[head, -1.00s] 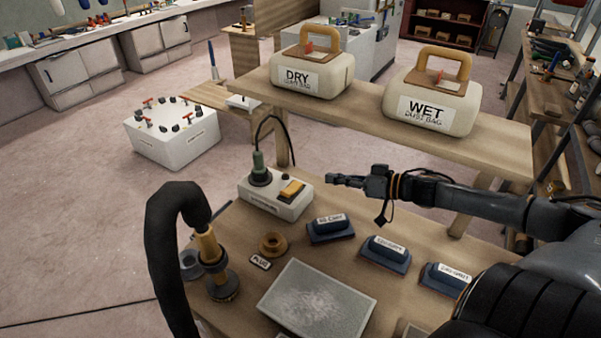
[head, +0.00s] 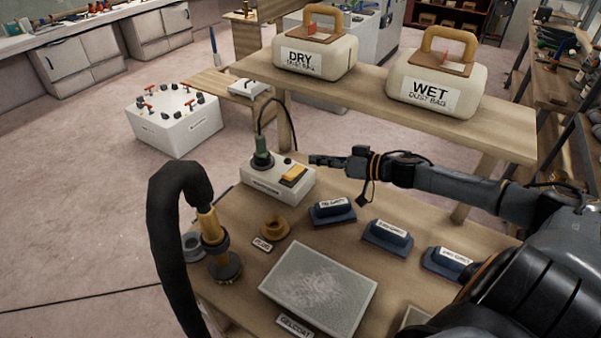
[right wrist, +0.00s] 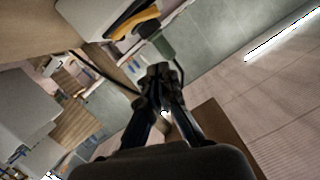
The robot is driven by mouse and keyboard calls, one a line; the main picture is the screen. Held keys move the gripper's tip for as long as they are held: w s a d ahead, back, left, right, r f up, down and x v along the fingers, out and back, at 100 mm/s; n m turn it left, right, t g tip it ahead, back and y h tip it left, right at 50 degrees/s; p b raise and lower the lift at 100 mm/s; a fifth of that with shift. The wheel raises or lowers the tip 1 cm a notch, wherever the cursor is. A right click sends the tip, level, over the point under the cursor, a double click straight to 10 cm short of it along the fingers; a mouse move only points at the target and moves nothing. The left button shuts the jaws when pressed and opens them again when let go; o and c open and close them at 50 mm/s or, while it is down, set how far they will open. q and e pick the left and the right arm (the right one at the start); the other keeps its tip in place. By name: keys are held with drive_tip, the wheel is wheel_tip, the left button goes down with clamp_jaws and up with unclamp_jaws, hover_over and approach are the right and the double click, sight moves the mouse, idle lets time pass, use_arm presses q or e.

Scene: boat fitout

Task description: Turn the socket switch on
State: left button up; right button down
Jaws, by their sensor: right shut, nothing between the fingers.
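The white socket box (head: 262,184) stands on the wooden bench, with an orange rocker switch (head: 293,175) on its top right. A green plug (head: 262,155) with a dark cable stands upright in its left part. My right gripper (head: 318,160) is shut and empty. In the head view its tips are just right of the switch and appear a little above it; I cannot tell whether they touch. In the right wrist view, the shut fingers (right wrist: 160,75) point toward the green plug (right wrist: 162,46), with the orange switch (right wrist: 138,27) beside it. My left gripper is not in view.
A black hose (head: 170,215) rises at the bench's left. A brown ring (head: 274,228), blue sanding blocks (head: 332,212) and a grey panel (head: 318,285) lie in front.

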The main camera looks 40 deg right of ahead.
sight(294, 173)
drive_tip(key=p+x, duration=0.1)
drive_tip(key=x, duration=0.3)
drive_tip(key=shift+w+a+r, duration=0.1)
drive_tip(key=shift+w+r, duration=0.05)
drive_tip(key=shift+w, duration=0.05)
drive_tip(key=f, duration=0.1)
drive_tip(key=a+f, duration=0.1)
drive_tip(key=f, duration=0.1)
drive_tip(key=shift+a, duration=0.1)
drive_tip(key=shift+s+a+f, duration=0.2)
drive_tip(key=shift+f, duration=0.4)
drive_tip(key=shift+p, duration=0.3)
